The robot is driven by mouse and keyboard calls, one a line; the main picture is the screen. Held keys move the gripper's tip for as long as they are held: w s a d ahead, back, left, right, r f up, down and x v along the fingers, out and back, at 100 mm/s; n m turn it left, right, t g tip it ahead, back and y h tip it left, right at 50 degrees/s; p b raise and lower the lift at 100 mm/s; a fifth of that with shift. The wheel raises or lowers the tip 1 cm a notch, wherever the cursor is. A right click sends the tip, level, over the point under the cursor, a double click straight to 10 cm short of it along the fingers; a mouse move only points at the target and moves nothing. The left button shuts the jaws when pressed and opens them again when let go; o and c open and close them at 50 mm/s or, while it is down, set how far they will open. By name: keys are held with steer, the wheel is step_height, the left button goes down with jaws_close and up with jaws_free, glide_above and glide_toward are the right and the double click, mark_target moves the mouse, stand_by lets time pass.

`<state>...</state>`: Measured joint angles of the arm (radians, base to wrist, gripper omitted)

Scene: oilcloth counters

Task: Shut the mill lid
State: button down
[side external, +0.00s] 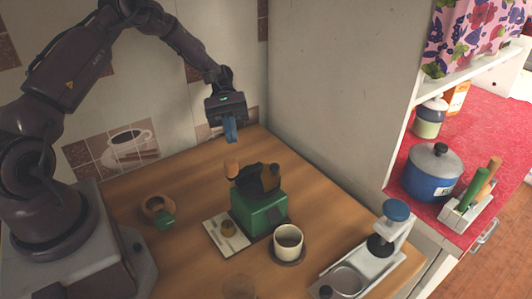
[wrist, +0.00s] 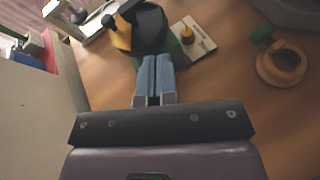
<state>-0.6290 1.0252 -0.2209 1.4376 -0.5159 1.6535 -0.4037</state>
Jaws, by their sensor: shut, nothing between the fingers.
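The mill (side external: 260,212) stands on the wooden counter, with a green box base and a dark bowl on top. In the wrist view the dark bowl (wrist: 150,28) and the orange-yellow lid (wrist: 122,33), with a black knob, lie just beyond my fingertips. My gripper (side external: 231,139) is shut and empty, above and behind the mill; its blue fingers also show in the wrist view (wrist: 156,62).
A cup (side external: 288,238) on a dark saucer stands in front of the mill. A pale board (side external: 222,234) with a small brown piece lies left of it. A wooden ring with a green part (side external: 158,210) lies farther left. A white press-like device (side external: 378,250) stands right. A wall rises behind.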

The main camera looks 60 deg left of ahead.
steer(key=n+t+h, duration=0.2)
steer(key=n, duration=0.1)
steer(key=n+t+h, duration=0.2)
steer(key=n+t, duration=0.1)
steer(key=t, duration=0.1)
glide_toward(276, 168)
steer(key=d, duration=0.4)
steer(key=d+f, duration=0.1)
steer(key=shift+w+d+f, duration=0.15)
steer(key=shift+w+d, duration=0.2)
steer(key=shift+d, duration=0.05)
steer(key=shift+w+d+m+g, duration=0.15)
steer(key=shift+m+g, duration=0.35)
steer(key=shift+g, duration=0.7)
steer(key=m+g, duration=0.1)
steer(key=g, duration=0.1)
steer(key=d+m+g+y, duration=0.1)
steer(key=m+g, duration=0.1)
steer(key=shift+w+d+m+g, duration=0.1)
steer(key=shift+w+m+g, duration=0.05)
steer(key=shift+m+g, duration=0.2)
steer(key=m+g+y, duration=0.1)
steer(key=m+g, duration=0.1)
steer(key=m+g+y, duration=0.2)
steer(key=g, duration=0.1)
steer(key=shift+d, duration=0.95)
steer(key=shift+s+d, duration=0.3)
steer(key=shift+s, duration=0.05)
